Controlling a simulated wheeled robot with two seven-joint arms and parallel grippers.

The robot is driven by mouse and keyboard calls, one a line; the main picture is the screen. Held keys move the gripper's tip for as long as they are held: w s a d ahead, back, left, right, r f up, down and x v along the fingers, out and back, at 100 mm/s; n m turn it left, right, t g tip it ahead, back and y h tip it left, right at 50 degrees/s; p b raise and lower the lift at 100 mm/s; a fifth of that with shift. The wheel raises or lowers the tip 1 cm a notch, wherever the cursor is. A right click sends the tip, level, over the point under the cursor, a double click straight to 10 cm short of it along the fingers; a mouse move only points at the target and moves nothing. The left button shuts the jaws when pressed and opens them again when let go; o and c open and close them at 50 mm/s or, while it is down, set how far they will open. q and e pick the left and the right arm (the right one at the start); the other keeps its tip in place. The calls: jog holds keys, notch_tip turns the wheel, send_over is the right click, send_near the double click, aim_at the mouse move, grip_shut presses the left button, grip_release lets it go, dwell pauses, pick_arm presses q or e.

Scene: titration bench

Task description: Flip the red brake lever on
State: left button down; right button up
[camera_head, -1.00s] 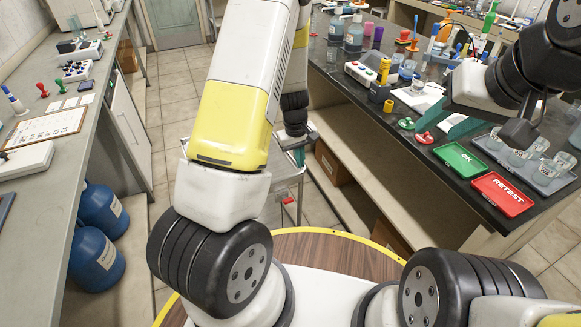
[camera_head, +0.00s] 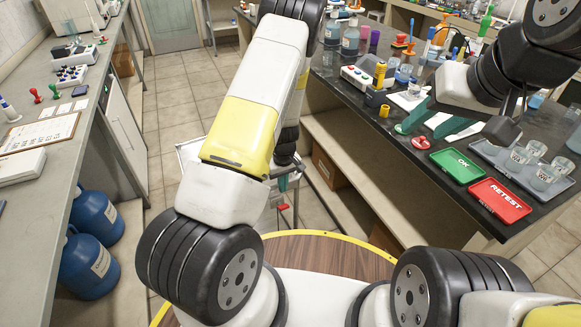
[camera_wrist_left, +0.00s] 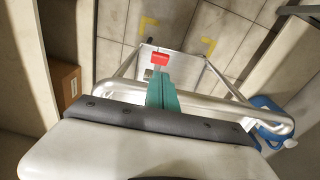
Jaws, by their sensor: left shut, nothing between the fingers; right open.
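The red brake lever (camera_head: 283,207) is small and sits low on the metal cart (camera_head: 190,153) beyond my base. In the left wrist view the red lever (camera_wrist_left: 160,58) shows just beyond the fingertips. My left gripper (camera_head: 284,184) points down over the cart, partly behind my own arm. Its teal fingers (camera_wrist_left: 161,80) are shut with nothing between them. The fingertips appear close to the lever; I cannot tell whether they touch it. My right gripper (camera_head: 425,120) is open and empty above the right bench.
The cart's silver rail (camera_wrist_left: 215,106) runs close around the left fingers. A cardboard box (camera_wrist_left: 65,82) sits on a shelf at the left there. A blue container (camera_wrist_left: 270,118) stands at the right.

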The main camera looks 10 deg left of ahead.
aim_at(286, 208)
pick_arm(q)
jog(key=f, duration=0.8)
jog(key=shift+w+a, duration=0.15)
jog(key=shift+w, duration=0.1)
jog(key=shift+s+d+f+t+y, duration=0.2)
jog(key=shift+s+d+t+y, duration=0.05)
jog(key=shift+s+t+y, duration=0.15)
jog(key=shift+s+d+f+t+y, duration=0.55)
jog(key=shift+s+f+t+y, duration=0.25)
jog(key=shift+t, duration=0.3)
jog(key=t, duration=0.1)
jog(key=f+t+y, duration=0.1)
jog(key=f+y, duration=0.1)
jog(key=shift+s+d+f+t, duration=0.15)
jog(key=shift+s+d+t, duration=0.15)
jog(key=shift+t, duration=0.1)
jog(key=shift+r, duration=0.8)
